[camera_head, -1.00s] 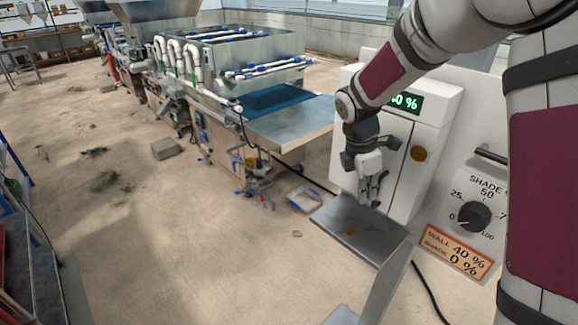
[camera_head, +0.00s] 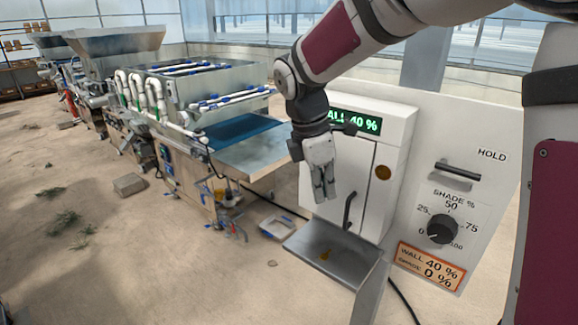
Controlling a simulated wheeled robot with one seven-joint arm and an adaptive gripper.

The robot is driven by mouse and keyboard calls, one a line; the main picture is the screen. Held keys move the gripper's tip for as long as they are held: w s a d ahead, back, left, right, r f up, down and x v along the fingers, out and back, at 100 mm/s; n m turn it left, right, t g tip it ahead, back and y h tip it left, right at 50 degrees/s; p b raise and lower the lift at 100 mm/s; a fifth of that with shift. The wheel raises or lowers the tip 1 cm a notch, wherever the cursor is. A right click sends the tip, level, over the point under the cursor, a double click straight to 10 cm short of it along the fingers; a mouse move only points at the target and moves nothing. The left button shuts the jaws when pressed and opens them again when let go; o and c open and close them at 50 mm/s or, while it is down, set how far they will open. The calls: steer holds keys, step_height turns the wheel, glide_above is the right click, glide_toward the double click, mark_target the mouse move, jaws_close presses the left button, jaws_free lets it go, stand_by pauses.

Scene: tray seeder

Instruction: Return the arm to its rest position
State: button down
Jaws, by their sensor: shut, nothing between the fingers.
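My gripper (camera_head: 325,194) hangs at the end of my arm with its fingers together, pointing down. It is empty, in front of the white control box. The control box (camera_head: 392,140) has a green display (camera_head: 360,121) reading 40 %, partly hidden by my wrist. A dark lever (camera_head: 349,211) shows on the box just right of my fingertips; I cannot tell how far apart they are in depth. The shade knob (camera_head: 441,229) points near 0. The orange label (camera_head: 429,266) reads wall 40 %, shade 0 %.
A metal shelf (camera_head: 335,252) sticks out below the gripper. A slot handle marked HOLD (camera_head: 458,172) is on the panel at right. The seeder line (camera_head: 215,125) with a metal table end (camera_head: 262,152) stands at left. A grey block (camera_head: 129,184) lies on the open floor.

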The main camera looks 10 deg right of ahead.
steer(key=s+d+r+m+t+y, duration=0.1)
steer(key=s+r+m+t, duration=0.1)
steer(key=s+m, duration=0.7)
steer(key=s+d+r+m+t+y, duration=0.1)
steer(key=s+d+r+m+t, duration=0.1)
steer(key=s+m, duration=0.7)
steer(key=shift+s+r+m+t+y, duration=0.45)
steer(key=shift+s+r, duration=0.85)
steer(key=shift+s, duration=0.95)
